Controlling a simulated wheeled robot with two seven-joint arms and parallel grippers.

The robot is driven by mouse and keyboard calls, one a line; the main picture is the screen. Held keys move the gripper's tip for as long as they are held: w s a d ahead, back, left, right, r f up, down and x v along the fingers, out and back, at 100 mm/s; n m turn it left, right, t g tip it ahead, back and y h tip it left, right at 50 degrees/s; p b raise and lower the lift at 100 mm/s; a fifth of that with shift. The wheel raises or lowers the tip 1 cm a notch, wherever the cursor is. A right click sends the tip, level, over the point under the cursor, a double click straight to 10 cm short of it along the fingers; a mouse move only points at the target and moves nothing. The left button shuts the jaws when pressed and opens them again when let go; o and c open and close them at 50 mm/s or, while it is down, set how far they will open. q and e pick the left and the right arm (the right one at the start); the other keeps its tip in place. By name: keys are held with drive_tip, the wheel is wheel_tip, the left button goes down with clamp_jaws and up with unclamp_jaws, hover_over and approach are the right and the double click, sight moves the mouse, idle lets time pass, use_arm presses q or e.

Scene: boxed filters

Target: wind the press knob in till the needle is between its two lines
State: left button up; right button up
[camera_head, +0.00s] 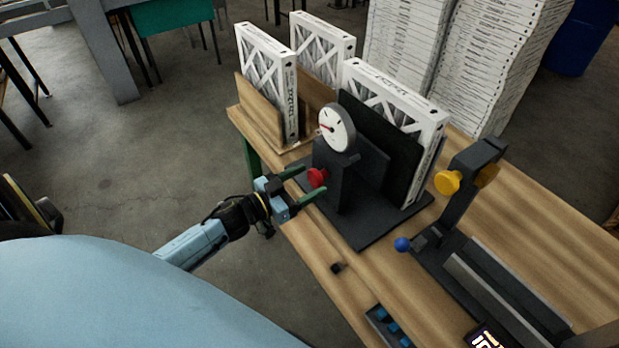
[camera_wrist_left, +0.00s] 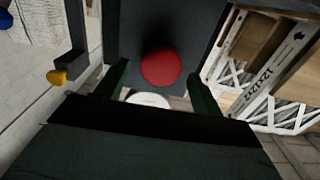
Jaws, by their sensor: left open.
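The red press knob (camera_head: 317,177) sticks out of the near side of the dark press (camera_head: 350,180) on the wooden table. The white round gauge (camera_head: 336,128) sits on top of the press; its reddish needle points left, and its two lines are too small to tell. A boxed filter (camera_head: 425,115) stands behind the press's black plate. My left gripper (camera_head: 306,186) is open, its green fingers at either side of the knob; contact cannot be told. In the left wrist view the knob (camera_wrist_left: 161,68) lies ahead between the fingertips. My right gripper is not in view.
More boxed filters (camera_head: 268,75) stand in a wooden holder at the table's far left. A dark fixture with a yellow knob (camera_head: 447,182) and a blue ball (camera_head: 402,244) stands to the right. A small black piece (camera_head: 338,267) lies near the front edge.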

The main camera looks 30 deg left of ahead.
use_arm(q)
drive_tip(key=shift+w+d, duration=0.25)
drive_tip(key=shift+w, duration=0.4)
drive_tip(key=shift+c, duration=0.5)
drive_tip(key=c, duration=0.9)
drive_tip(key=shift+o, duration=0.2)
drive_tip(key=shift+m, duration=0.4)
drive_tip(key=m, duration=0.3)
drive_tip(key=shift+d+m, duration=0.1)
drive_tip(key=shift+m, duration=0.3)
drive_tip(key=m+b, duration=0.1)
drive_tip(key=m, duration=0.4)
drive_tip(key=shift+s+d+f, duration=0.1)
drive_tip(key=shift+m, duration=0.3)
